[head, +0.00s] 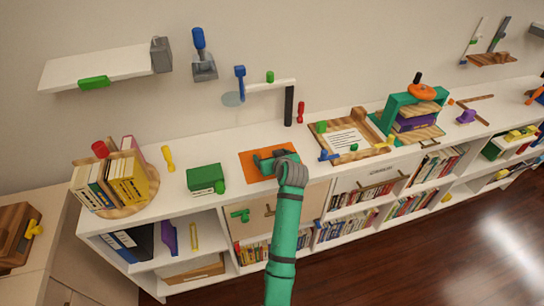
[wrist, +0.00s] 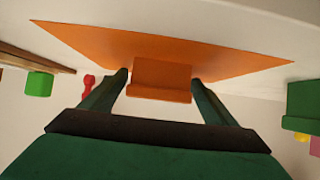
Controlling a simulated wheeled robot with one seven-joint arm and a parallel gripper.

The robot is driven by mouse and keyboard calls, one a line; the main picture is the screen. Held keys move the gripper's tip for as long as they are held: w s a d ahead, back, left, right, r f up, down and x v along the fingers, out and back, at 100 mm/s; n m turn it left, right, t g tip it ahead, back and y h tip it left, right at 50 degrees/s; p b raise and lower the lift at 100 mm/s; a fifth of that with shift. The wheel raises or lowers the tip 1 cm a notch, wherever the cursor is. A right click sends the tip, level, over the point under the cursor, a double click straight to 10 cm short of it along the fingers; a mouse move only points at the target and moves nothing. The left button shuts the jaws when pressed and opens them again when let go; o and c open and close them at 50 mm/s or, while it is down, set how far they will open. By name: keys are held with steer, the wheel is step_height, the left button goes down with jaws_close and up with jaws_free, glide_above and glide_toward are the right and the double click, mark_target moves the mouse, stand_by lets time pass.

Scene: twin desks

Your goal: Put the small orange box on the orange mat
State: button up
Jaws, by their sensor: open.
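The orange mat (head: 250,169) lies on the white desk top; it also shows in the wrist view (wrist: 90,45). The small orange box (wrist: 160,80) shows in the wrist view against the mat, between my two fingers. It appears to rest on the mat, though the contact is hard to see. My gripper (head: 264,160) is over the mat in the head view and open. Its fingers stand on either side of the box in the wrist view (wrist: 161,85), with narrow gaps. In the head view my gripper and arm hide the box.
A green box (head: 206,178) stands left of the mat. A wooden tray (head: 375,124) with a paper and small blocks lies to the right. Books on a round wooden stand (head: 110,207) are at the far left. A small shelf with a black post (head: 289,105) stands behind.

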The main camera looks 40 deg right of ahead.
steer(key=shift+r, duration=0.2)
steer(key=v, duration=1.1)
steer(key=shift+a, duration=0.1)
steer(key=shift+s+a+r, duration=0.1)
steer(key=shift+s+r, duration=0.1)
steer(key=shift+s, duration=0.3)
